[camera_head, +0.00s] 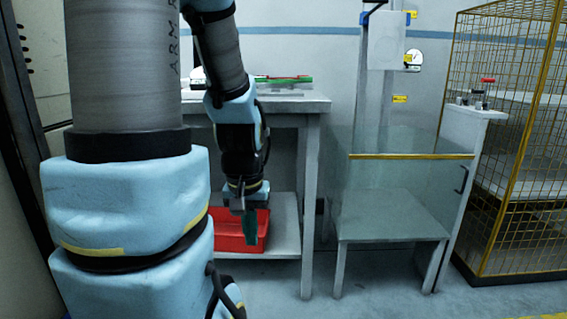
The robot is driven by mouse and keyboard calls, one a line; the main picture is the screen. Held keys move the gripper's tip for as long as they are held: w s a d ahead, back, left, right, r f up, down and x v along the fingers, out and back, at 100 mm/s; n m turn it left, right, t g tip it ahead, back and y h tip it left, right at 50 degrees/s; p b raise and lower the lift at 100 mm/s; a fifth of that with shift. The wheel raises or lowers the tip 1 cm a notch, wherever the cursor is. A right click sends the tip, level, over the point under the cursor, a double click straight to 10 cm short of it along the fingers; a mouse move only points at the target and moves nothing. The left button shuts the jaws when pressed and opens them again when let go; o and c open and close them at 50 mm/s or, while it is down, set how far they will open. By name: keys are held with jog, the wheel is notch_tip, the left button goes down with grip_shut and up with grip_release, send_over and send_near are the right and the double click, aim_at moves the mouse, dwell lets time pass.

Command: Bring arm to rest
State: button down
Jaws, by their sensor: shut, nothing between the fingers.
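My arm hangs down in the left half of the head view, large light-blue and grey links in front. My gripper (250,228) points downward, with dark green fingers. It is shut, with nothing seen between the fingers. It is in front of a red bin (228,243) as seen from here, and hides part of it. Whether it touches the bin cannot be told.
The red bin stands on the lower shelf (287,238) of a grey table (290,105). A green and red item (290,79) lies on top. Right of it are a glass-sided stand (390,228) and a yellow mesh cage (520,140). Floor in front is clear.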

notch_tip(320, 180, up, 26)
jog(key=p, duration=2.4)
